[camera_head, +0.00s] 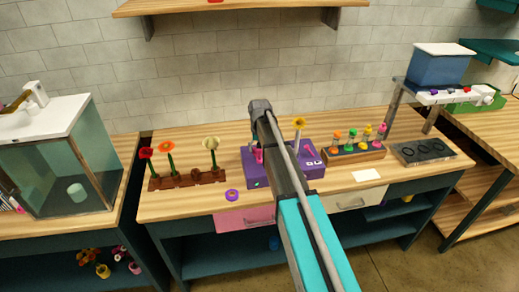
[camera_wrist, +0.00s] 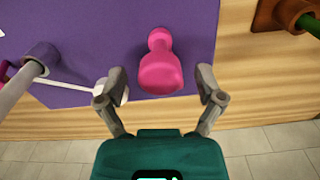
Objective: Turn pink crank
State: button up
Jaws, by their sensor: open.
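The pink crank (camera_wrist: 160,66) stands out from the purple box (camera_wrist: 110,30), with a round knob toward the camera in the wrist view. My gripper (camera_wrist: 159,88) is open, with one finger on each side of the knob. A gap shows between the knob and each finger. In the head view the pink crank (camera_head: 258,155) shows as a small spot on the purple box (camera_head: 252,174), just left of my arm. My arm hides part of the box there, and my gripper cannot be made out in that view.
A grey post (camera_wrist: 38,57) and a white rod (camera_wrist: 80,83) lie left of the crank in the wrist view. A brown flower rack (camera_head: 190,180) and a purple ring (camera_head: 232,195) are left on the table. A bottle rack (camera_head: 352,154) and dark tray (camera_head: 423,151) are right.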

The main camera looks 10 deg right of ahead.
jog(key=shift+n, duration=0.4)
jog(key=shift+n, duration=1.7)
jog(key=shift+r+p, duration=0.35)
notch_tip(320, 180, up, 13)
jog(key=p, duration=1.3)
jog(key=shift+r, duration=0.1)
jog(key=s+f+m+b, duration=0.1)
jog(key=s+f+b, duration=0.4)
jog(key=s, duration=0.4)
jog(key=s+f+m+b, duration=0.1)
jog(key=s+f+b, duration=0.3)
jog(key=s, duration=0.6)
jog(key=s+f+b, duration=0.5)
jog(key=s+f, duration=0.1)
jog(key=s, duration=0.3)
jog(key=shift+s+m+b, duration=0.35)
jog(key=shift+m, duration=0.05)
jog(key=shift+a, duration=0.1)
jog(key=shift+c, duration=0.2)
